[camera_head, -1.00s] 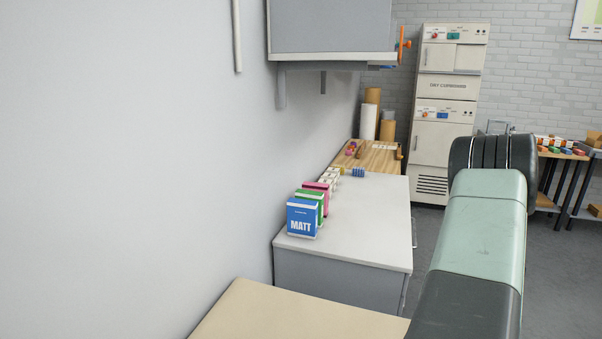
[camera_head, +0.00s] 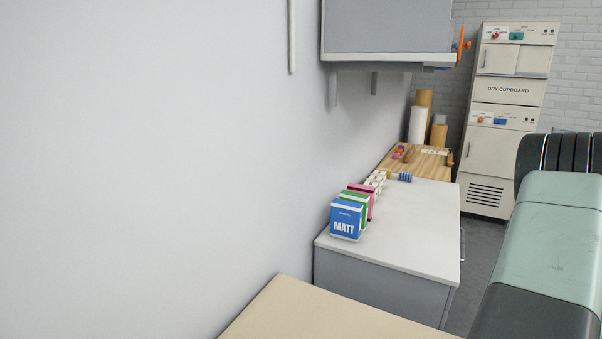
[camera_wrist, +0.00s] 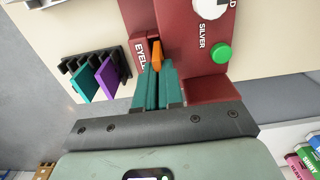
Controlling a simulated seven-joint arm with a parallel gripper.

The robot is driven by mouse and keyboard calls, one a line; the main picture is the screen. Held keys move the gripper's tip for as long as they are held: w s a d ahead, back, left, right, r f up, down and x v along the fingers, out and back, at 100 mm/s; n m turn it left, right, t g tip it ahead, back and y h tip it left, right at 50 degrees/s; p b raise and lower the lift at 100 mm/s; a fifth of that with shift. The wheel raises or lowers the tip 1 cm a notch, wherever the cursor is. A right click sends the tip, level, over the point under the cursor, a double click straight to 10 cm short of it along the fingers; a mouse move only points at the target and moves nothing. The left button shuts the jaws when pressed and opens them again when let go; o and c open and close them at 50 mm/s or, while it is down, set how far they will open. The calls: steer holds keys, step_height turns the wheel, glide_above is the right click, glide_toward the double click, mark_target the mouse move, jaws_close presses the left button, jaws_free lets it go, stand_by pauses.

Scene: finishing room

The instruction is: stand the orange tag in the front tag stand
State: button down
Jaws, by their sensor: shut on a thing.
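In the wrist view my gripper (camera_wrist: 154,72) is shut, with the orange tag (camera_wrist: 157,53) held edge-on between its teal fingertips. The tag and fingertips are at a red machine marked "EYEL..." and "SILVER", beside a dark gap in it; I cannot tell whether the tag touches it. A black slotted tag stand (camera_wrist: 77,68) is to the left of the gripper, apart from it. It holds a teal tag (camera_wrist: 83,82) and a purple tag (camera_wrist: 108,78). I cannot tell whether this is the front stand. Neither gripper nor tags show in the head view.
The red machine (camera_wrist: 190,60) has a green button (camera_wrist: 221,53) and a white knob. It stands on a cream bench (camera_head: 320,315). Beyond is a grey cabinet (camera_head: 410,220) with several boxes, including a blue "MATT" box (camera_head: 345,218). A wall cupboard (camera_head: 385,30) hangs above.

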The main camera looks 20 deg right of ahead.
steer(key=shift+r, duration=2.6)
steer(key=shift+w, duration=0.1)
